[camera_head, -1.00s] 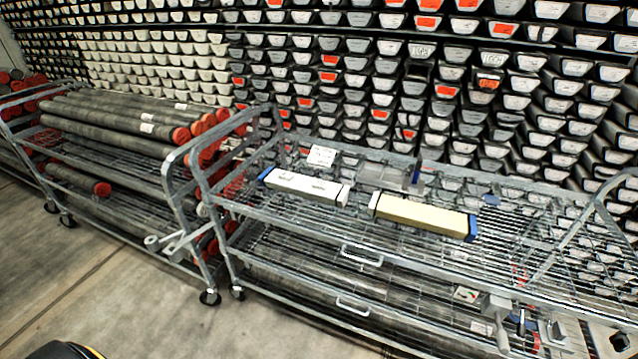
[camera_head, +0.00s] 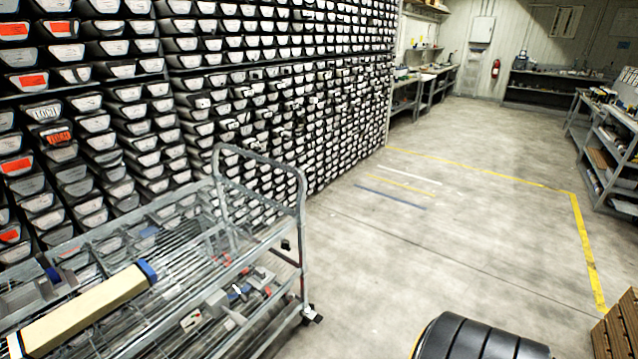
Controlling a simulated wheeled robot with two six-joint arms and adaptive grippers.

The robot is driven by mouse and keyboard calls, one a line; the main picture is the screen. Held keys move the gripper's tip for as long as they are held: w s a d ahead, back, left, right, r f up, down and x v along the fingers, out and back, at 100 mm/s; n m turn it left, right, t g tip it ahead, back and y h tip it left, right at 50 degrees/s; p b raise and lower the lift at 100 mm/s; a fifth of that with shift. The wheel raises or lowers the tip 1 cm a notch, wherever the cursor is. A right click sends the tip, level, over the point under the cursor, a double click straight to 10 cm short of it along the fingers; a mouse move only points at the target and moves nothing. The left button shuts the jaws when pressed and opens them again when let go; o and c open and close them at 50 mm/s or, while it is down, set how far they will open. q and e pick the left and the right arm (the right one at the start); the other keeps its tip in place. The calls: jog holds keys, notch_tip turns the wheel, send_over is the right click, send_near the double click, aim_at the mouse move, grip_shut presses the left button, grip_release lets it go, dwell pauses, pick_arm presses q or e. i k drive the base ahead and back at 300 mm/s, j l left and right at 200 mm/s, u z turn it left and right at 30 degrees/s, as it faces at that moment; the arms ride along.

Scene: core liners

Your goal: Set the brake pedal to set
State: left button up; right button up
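A grey metal wire-shelf cart (camera_head: 258,162) stands at the lower left, its near-left part cut off by the picture edge. At the foot of its right end is a caster (camera_head: 310,315) with a small light-coloured part by it. I cannot tell whether that part is the brake pedal, nor its setting. Another dark caster (camera_head: 286,244) shows behind the frame. Neither of my grippers is in view.
A long pale box (camera_head: 85,310) with a blue end lies on the cart's top shelf, with small tools below. A wall of core trays (camera_head: 260,90) stands behind. Open concrete floor (camera_head: 470,220) lies right of the cart. A wooden crate (camera_head: 620,325) stands at lower right.

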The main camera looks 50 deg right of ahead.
aim_at(314, 317)
jog(key=z, duration=1.5)
